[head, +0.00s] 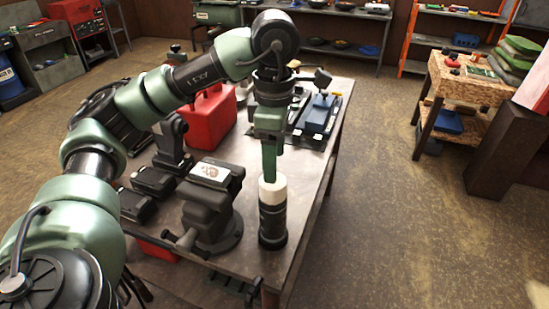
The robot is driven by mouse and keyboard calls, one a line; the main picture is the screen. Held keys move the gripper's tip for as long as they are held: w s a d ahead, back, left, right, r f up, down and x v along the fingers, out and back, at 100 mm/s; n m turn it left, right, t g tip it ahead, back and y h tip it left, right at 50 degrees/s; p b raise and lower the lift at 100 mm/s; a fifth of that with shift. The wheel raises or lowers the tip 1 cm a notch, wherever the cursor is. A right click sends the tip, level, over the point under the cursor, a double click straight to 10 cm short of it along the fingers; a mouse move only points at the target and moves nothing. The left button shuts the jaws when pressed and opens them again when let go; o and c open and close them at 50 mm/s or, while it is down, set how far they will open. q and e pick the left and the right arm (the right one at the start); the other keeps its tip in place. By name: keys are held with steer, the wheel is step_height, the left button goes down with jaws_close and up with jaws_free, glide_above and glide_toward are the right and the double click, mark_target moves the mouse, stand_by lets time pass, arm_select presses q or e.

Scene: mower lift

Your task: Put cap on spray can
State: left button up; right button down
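The spray can (272,223) is a dark cylinder standing upright near the front right corner of the workbench (262,258). My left gripper (269,180) points straight down over the can. Its near green finger overlaps the upper part of the cap. The other finger is hidden, so its opening and grip cannot be told. My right gripper is not in view.
A dark vise (211,208) stands on the bench close to the left of the can. A red jerrycan (209,118) and a blue-topped device (319,115) are farther back. The floor right of the bench is clear, up to a wooden workbench (468,82).

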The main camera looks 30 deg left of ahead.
arm_select(q)
step_height(320, 180, up, 4)
steer(key=p, duration=0.2)
steer(key=shift+r+p, duration=0.25)
steer(key=shift+p, duration=0.15)
